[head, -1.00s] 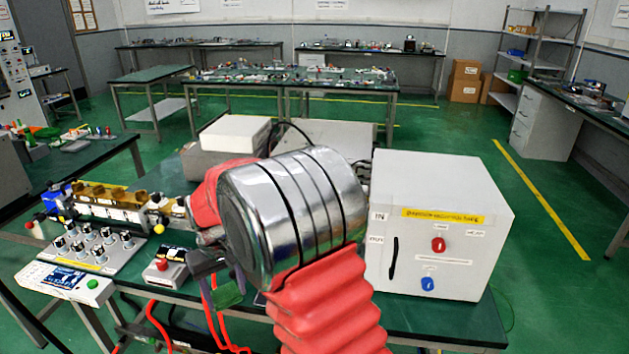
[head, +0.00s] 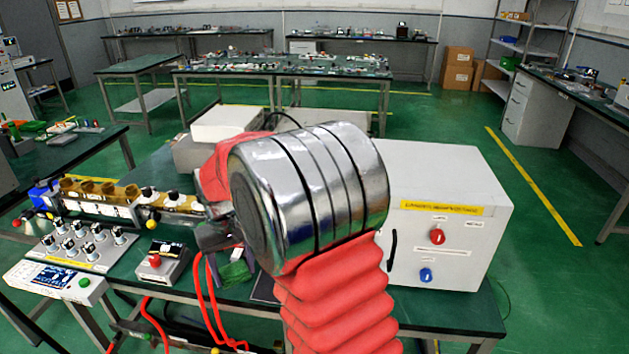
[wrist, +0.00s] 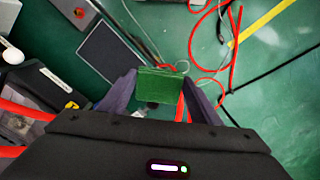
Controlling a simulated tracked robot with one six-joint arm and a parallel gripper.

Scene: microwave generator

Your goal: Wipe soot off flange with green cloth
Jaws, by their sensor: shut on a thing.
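My gripper (wrist: 159,80) is shut on the green cloth (wrist: 160,88), a small folded piece between the two purple-grey fingers in the wrist view. In the head view the cloth (head: 236,273) hangs below my wrist, over the bench's front part, right of the small red-button box. A row of brass and metal waveguide parts (head: 110,195) runs along the bench to the left and ends near my wrist. I cannot pick out the flange or its soot for certain; my arm covers much of the middle.
A white box with red and blue knobs (head: 440,262) stands on the right of the bench. A red-button box (head: 162,264) and a knob panel (head: 84,246) stand left. Red cables (wrist: 232,60) hang by the bench edge.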

